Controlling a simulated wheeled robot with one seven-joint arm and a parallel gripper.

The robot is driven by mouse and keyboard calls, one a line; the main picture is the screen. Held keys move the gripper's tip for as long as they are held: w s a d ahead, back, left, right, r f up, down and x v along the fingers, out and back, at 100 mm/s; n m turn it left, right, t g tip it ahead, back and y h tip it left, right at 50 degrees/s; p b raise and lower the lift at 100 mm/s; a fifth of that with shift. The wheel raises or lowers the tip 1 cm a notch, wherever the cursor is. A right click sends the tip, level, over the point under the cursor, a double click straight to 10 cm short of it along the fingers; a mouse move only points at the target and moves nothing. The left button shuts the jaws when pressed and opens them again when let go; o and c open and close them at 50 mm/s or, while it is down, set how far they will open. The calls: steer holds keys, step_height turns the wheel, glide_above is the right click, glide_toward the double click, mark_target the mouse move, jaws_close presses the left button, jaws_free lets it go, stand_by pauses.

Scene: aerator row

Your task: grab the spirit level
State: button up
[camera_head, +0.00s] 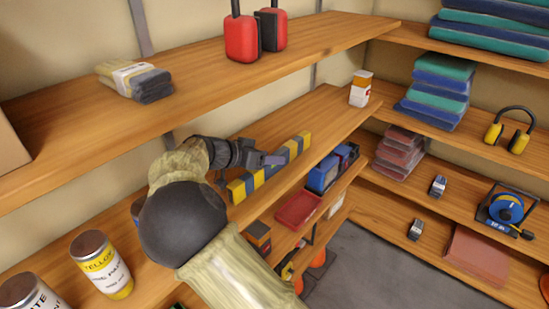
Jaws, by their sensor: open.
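The spirit level (275,166) is a long yellow bar with dark blue-grey bands. It lies along the middle wooden shelf (322,112), close to the shelf's front edge. My gripper is open. The fingers are small and dark here, and I cannot tell whether they straddle the bar or touch it. My arm covers the shelf to the left of the level.
Paint cans (102,264) stand at the lower left. A white and orange container (361,88) stands at the shelf's far end. Blue bins (332,168) sit lower down.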

steer(key=shift+w+d+f, duration=0.15)
steer(key=shift+d, duration=0.1)
steer(key=shift+f, duration=0.1)
steer(key=shift+w, duration=0.1)
jaws_close()
steer(key=shift+d, duration=0.25)
